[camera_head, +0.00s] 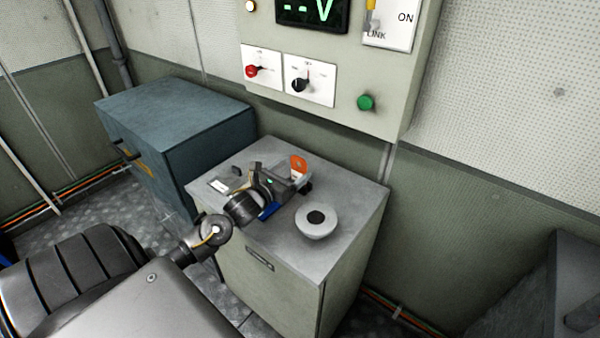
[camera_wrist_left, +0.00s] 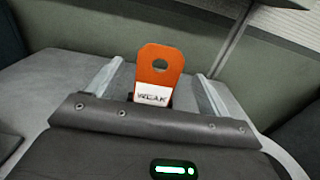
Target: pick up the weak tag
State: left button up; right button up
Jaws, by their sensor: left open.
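The weak tag is an orange plate with a round hole and a white label reading "WEAK". It stands upright near the back of the grey cabinet top in the head view (camera_head: 299,163), and shows between my fingers in the left wrist view (camera_wrist_left: 160,66). My left gripper (camera_head: 292,182) is over the cabinet top, right by the tag. In the left wrist view its two fingers (camera_wrist_left: 158,82) are open, one on each side of the tag, with gaps left and right. The tag's lower end is hidden behind the gripper body. My right gripper is not in view.
A round pale grey piece with a dark centre (camera_head: 316,228) sits on the cabinet top (camera_head: 345,190) to the right. A blue item (camera_head: 268,211) shows partly under my gripper. A blue-grey chest (camera_head: 180,105) stands left. A control panel (camera_head: 340,115) hangs on the wall above.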

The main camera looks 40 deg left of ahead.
aim_at(302, 162)
pick_arm(q)
jog(key=shift+w+r, duration=0.1)
jog(key=shift+w, duration=0.35)
jog(key=w+p, duration=0.1)
jog(key=w, duration=0.2)
jog(key=shift+w+a, duration=0.1)
jog(key=shift+w, duration=0.75)
jog(key=c, duration=1.1)
jog(key=shift+o, duration=0.2)
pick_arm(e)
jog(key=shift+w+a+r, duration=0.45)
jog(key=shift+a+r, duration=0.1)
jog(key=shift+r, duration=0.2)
